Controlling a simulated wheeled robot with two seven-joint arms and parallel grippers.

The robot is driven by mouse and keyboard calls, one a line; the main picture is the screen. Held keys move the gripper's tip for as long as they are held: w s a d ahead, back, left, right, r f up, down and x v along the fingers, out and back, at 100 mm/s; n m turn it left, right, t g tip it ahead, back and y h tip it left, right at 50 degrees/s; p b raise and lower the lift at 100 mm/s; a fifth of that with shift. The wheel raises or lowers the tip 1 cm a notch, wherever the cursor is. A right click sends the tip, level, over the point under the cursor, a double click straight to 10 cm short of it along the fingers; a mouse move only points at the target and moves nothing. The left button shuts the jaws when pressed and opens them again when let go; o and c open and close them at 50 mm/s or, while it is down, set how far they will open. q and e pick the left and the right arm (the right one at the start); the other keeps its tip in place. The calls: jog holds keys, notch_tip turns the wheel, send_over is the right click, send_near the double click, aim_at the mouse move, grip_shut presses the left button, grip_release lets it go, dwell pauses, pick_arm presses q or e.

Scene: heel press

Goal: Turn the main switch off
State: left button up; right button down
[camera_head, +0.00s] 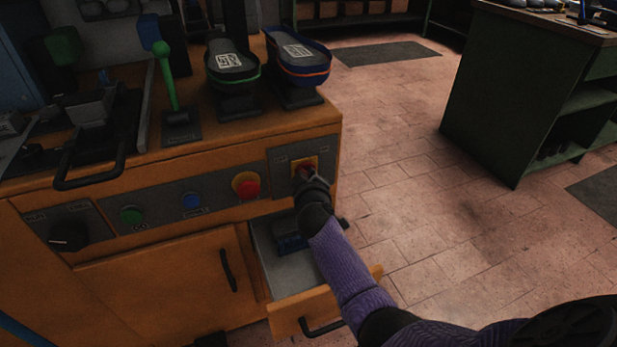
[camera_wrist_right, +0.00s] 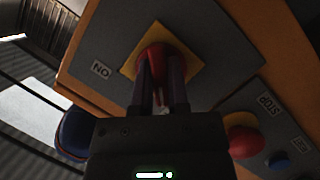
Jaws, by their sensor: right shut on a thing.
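The main switch (camera_head: 304,165) is a red knob on a yellow square plate, at the right end of the orange machine's front panel. In the right wrist view the red knob (camera_wrist_right: 154,56) sits on its yellow plate, with an "ON" label to its left. My right gripper (camera_head: 309,178) reaches up to the switch from below right. In the right wrist view its two fingers (camera_wrist_right: 161,85) are shut on the red knob, one on each side. The fingers hide part of the knob. My left gripper is not in view.
An open drawer (camera_head: 296,305) sticks out below my right arm. Floor to the right is clear up to a green bench (camera_head: 520,110).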

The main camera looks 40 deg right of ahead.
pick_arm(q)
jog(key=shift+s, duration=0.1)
pick_arm(e)
jog(key=c, duration=0.7)
grip_release()
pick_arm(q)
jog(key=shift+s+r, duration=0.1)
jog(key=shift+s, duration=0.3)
pick_arm(e)
jog(key=shift+o, duration=0.4)
pick_arm(q)
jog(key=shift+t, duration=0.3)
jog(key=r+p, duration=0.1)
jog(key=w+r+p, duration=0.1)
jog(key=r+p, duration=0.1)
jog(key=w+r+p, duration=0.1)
jog(key=p, duration=0.1)
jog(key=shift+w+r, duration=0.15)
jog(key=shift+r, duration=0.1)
pick_arm(e)
jog(key=v, duration=1)
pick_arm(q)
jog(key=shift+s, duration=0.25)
